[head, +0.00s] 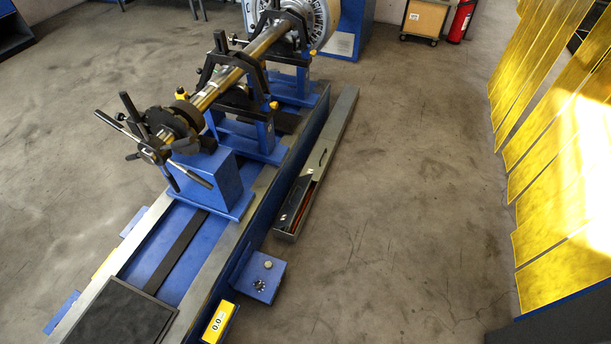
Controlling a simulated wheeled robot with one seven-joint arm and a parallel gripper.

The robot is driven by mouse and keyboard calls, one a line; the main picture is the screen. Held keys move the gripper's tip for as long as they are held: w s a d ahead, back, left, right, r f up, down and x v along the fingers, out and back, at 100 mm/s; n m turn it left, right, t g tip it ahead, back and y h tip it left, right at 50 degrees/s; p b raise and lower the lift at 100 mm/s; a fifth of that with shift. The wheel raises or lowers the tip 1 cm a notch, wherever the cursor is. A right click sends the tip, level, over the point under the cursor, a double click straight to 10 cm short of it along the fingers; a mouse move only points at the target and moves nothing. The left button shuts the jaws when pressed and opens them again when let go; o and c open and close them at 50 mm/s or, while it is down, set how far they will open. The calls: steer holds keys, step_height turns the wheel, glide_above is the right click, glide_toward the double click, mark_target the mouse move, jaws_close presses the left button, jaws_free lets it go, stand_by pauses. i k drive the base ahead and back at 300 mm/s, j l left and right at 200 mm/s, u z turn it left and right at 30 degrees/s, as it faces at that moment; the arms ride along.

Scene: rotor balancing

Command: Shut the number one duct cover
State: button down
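A long, low grey duct (345,107) lies on the floor along the right side of the blue balancing machine. Its near section is open, and a dark panel (293,203) stands along the left side of that opening. This panel may be the raised cover, but I cannot tell for sure. Something red shows inside the opening. The farther part of the duct has a grey top with a small dark slot (323,154). No number is readable on the duct. My gripper is not in view.
The machine (222,183) carries a shaft on stands, with dark handles sticking out. Yellow curtain strips (560,165) hang at right. The floor between is clear.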

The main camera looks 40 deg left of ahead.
mark_target(288, 214)
steer(key=i+u, duration=0.4)
steer(key=i+l+u, duration=0.35)
steer(key=i, duration=0.2)
steer(key=i+l+u, duration=0.1)
steer(key=i+u, duration=0.15)
steer(key=u, duration=0.15)
steer(key=i+l+u, duration=0.15)
steer(key=u, duration=0.3)
steer(key=i+l+u, duration=0.25)
steer(key=u, duration=0.15)
steer(key=i+l+u, duration=0.2)
steer(key=u, duration=0.2)
steer(key=i+l+u, duration=0.1)
steer(key=l+u, duration=0.35)
steer(key=i+l+u, duration=0.15)
steer(key=l+u, duration=0.25)
steer(key=l, duration=0.2)
steer(key=l+u, duration=0.45)
steer(key=l, duration=0.15)
steer(key=l+u, duration=0.4)
steer(key=l, duration=0.65)
steer(key=k+u, duration=0.05)
